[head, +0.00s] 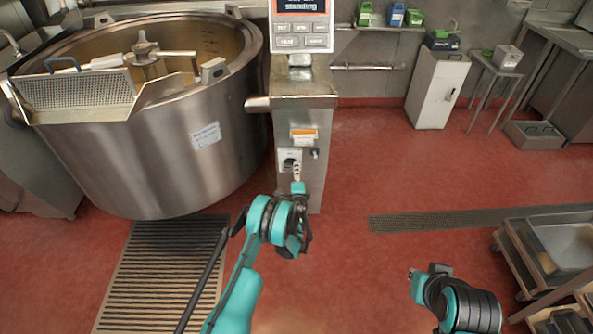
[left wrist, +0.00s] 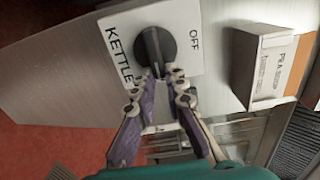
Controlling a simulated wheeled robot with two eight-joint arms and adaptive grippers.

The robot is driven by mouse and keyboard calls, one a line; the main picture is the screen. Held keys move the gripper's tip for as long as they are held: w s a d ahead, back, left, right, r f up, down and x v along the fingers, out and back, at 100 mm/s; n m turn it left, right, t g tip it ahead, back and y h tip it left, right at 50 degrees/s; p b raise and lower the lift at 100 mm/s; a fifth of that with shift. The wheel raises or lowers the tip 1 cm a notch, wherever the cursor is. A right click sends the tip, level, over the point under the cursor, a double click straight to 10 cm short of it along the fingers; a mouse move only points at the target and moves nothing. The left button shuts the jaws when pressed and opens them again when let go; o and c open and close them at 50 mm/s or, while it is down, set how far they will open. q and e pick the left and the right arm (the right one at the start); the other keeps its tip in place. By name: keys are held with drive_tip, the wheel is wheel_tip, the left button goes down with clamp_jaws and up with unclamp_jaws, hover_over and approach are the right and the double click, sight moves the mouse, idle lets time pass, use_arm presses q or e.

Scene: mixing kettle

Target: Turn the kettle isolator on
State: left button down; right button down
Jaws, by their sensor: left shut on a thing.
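The kettle isolator is a white plate with a black rotary knob on the front of the steel column; its plate (head: 284,154) shows in the head view. In the left wrist view the plate (left wrist: 187,20) reads "KETTLE" on one side and "OFF" on the other, and the knob (left wrist: 153,42) sits in its middle. My left gripper (head: 296,170) is at the knob, its fingertips (left wrist: 166,74) shut on the knob's lower part. The fingers hide part of it, and I cannot tell its exact setting.
A large steel kettle (head: 165,155) stands left of the column (head: 310,180). A white box with an orange label (left wrist: 265,66) juts out beside the isolator. A display panel (head: 301,25) tops the column. A trolley (head: 522,262) stands at right; red floor between is clear.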

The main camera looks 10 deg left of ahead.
idle(0.3)
use_arm(q)
drive_tip(key=c, duration=1.6)
unclamp_jaws()
drive_tip(key=shift+o, duration=0.2)
